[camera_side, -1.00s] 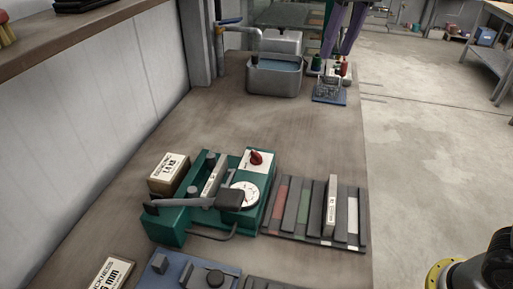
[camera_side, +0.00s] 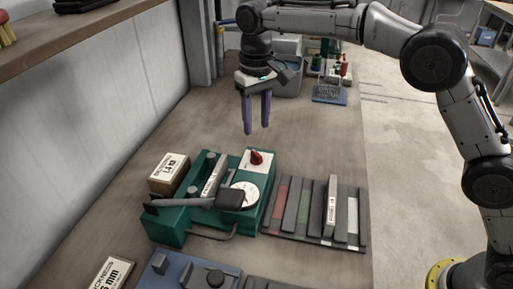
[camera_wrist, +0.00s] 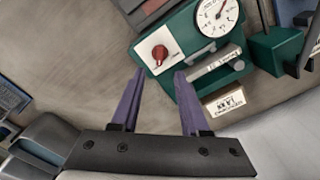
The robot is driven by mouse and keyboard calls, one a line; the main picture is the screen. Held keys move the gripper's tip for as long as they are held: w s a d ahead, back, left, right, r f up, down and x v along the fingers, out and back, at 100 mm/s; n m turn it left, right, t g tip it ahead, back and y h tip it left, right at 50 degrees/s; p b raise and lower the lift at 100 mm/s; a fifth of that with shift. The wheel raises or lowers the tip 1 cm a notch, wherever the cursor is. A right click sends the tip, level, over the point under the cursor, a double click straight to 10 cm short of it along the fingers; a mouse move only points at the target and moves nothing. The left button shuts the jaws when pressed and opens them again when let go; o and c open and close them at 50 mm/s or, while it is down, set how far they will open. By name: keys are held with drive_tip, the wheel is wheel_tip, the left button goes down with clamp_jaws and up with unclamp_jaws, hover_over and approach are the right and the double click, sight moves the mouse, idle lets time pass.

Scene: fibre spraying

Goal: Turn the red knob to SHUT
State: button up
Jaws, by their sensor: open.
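The red knob (camera_side: 256,157) sits on a white plate (camera_side: 248,166) at the far right corner of the green machine (camera_side: 228,222). In the wrist view the red knob (camera_wrist: 159,54) shows beyond the fingertips, a little above the gap between them. The lettering beside it is too small to read. My gripper (camera_side: 257,131) has two purple fingers pointing down, above and just behind the knob in the side view. It is open and empty, and apart from the knob. In the wrist view my gripper (camera_wrist: 160,74) also shows its fingers spread.
A round white dial (camera_side: 244,194) and a black lever (camera_side: 180,203) are on the machine. A labelled box (camera_side: 169,174) stands to its left. A rack of dark slats (camera_side: 281,205) lies to its right. A metal basin (camera_side: 290,88) stands behind. The bench between is clear.

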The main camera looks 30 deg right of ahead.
sight(256, 153)
wheel_tip(256, 153, down, 9)
drive_tip(key=shift+r, duration=0.2)
clamp_jaws()
idle(0.3)
